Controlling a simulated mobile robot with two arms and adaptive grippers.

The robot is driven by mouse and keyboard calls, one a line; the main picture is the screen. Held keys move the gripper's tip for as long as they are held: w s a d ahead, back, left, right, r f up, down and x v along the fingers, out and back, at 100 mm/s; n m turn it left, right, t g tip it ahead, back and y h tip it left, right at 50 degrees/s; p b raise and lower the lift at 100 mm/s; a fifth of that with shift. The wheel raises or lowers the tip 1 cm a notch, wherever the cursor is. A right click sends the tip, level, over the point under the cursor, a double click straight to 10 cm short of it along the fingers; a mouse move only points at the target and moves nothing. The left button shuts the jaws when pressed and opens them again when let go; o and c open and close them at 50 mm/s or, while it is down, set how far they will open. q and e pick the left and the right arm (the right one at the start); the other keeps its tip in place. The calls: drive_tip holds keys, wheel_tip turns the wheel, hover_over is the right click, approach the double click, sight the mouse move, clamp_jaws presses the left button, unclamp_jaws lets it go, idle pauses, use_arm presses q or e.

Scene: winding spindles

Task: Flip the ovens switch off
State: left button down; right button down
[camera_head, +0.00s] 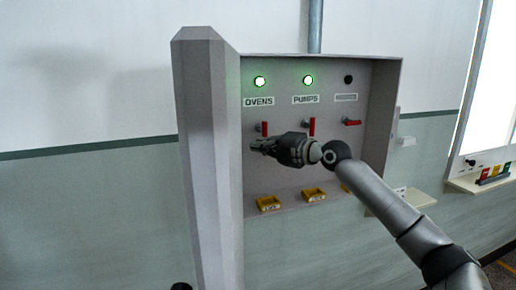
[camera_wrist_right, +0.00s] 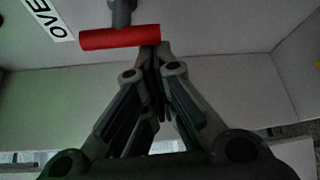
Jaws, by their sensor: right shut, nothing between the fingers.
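The ovens switch (camera_head: 265,128) is a red lever on a grey stem, on the panel under the "OVENS" label (camera_head: 258,101). Its handle stands upright, and the green ovens light (camera_head: 260,81) above is lit. In the right wrist view the red handle (camera_wrist_right: 112,39) lies across the top, beside part of the label (camera_wrist_right: 48,18). My right gripper (camera_head: 254,145) is shut and empty, just below the ovens handle. In the right wrist view its fingertips (camera_wrist_right: 153,50) are at the handle's right end; I cannot tell whether they touch. My left gripper is not in view.
The pumps switch (camera_head: 312,126), also upright, has a lit green light (camera_head: 308,80). A third red lever (camera_head: 352,122) lies sideways under a dark light (camera_head: 348,79). Yellow bins (camera_head: 268,203) sit below. The cabinet's side wall (camera_head: 208,150) stands left of my gripper.

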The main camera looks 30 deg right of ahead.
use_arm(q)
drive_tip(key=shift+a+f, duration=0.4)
use_arm(e)
drive_tip(key=shift+d+f+n+h, duration=0.1)
drive_tip(key=shift+n+h, duration=0.2)
drive_tip(key=shift+n, duration=0.1)
